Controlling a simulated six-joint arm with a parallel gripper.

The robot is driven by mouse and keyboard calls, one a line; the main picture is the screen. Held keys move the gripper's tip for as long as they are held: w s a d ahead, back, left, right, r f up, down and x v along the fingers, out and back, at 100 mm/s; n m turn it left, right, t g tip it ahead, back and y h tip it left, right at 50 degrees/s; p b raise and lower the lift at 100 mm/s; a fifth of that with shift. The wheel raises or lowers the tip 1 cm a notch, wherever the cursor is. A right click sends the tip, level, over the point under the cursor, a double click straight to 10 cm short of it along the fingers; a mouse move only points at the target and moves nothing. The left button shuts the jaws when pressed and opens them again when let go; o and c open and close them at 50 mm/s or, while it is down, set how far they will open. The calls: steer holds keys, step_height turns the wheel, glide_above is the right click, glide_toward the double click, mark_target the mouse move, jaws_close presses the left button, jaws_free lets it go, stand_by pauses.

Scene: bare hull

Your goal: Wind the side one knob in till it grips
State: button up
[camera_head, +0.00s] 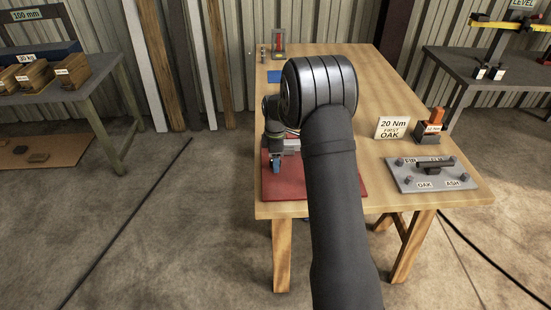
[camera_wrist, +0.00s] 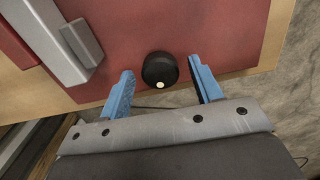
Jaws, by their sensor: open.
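A round black knob (camera_wrist: 159,69) with a white dot on its rim shows in the wrist view, against a red mat (camera_wrist: 130,25). My gripper (camera_wrist: 160,66) is open, its two blue fingers to the left and right of the knob with a visible gap on both sides. Whether the fingertips are level with the knob in depth I cannot tell. A grey metal bar or block (camera_wrist: 62,38) lies at the upper left. In the head view my gripper (camera_head: 276,165) points down over the red mat (camera_head: 340,185); my arm hides the knob.
The wooden table (camera_head: 385,90) carries a "20 Nm FIRST OAK" card (camera_head: 391,128), an orange-and-dark device (camera_head: 434,125) and a grey plate (camera_head: 405,178) with FIR, OAK and ASH labels, all right of my arm. The table's front edge is close to the mat.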

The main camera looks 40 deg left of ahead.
steer(key=c, duration=1)
steer(key=shift+m, duration=0.3)
steer(key=m, duration=0.4)
steer(key=shift+m, duration=0.4)
steer(key=m, duration=0.4)
steer(key=shift+m, duration=0.3)
steer(key=m, duration=1.3)
